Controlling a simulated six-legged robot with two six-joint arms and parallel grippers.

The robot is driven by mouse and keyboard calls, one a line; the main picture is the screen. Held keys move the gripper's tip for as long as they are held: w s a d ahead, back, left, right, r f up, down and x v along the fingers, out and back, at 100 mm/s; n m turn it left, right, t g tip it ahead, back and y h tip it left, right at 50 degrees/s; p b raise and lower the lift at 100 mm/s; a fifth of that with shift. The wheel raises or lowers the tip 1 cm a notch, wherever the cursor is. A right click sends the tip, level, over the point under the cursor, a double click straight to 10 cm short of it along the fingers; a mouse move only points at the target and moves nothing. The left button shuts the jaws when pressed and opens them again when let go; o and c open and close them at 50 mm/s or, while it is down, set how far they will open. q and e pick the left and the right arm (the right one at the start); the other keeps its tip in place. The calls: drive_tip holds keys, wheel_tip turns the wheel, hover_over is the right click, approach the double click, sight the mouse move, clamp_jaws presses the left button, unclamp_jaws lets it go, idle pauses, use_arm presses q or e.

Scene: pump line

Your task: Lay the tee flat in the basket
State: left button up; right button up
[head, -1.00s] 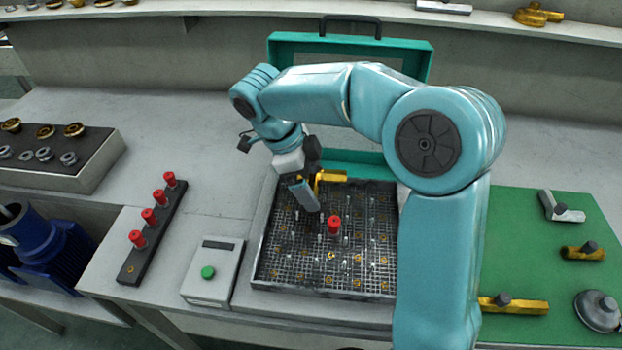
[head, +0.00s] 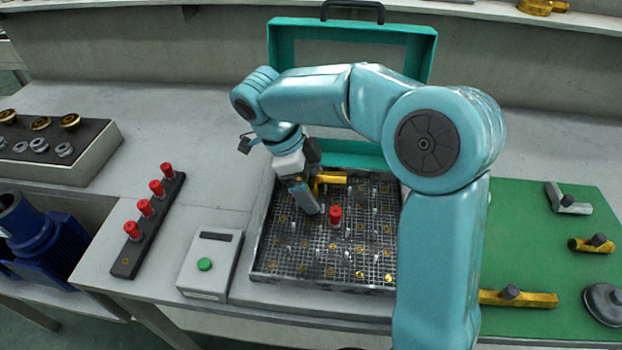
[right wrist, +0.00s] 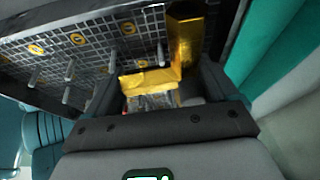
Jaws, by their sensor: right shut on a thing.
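The tee is a brass-yellow fitting (head: 333,179) at the back of the wire-mesh basket (head: 320,286) in the head view. My right gripper (head: 314,191) reaches down over the back of the basket and is shut on the tee. In the right wrist view the tee's branch is between the jaws (right wrist: 160,88), and its thicker yellow body (right wrist: 186,35) stands out beyond them, close over the mesh. Whether the tee touches the mesh is hard to tell. My gripper partly hides it. My left gripper is not in view.
A red-capped piece (head: 335,216) stands in the basket among several upright pins. A box with a green button (head: 205,265) and a rack of red-capped pieces (head: 148,225) are to the left. A green mat (head: 540,235) with fittings lies right. A teal lid (head: 350,40) rises behind.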

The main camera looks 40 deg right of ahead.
drive_tip(key=shift+s+f, duration=0.15)
drive_tip(key=shift+f, duration=0.45)
drive_tip(key=o, duration=1.7)
drive_tip(key=p+v, duration=0.4)
drive_tip(key=v, duration=1.3)
drive_tip(key=shift+d+r+p, duration=0.1)
drive_tip(key=shift+r+p, duration=0.2)
drive_tip(key=shift+p, duration=0.05)
drive_tip(key=shift+s, duration=0.1)
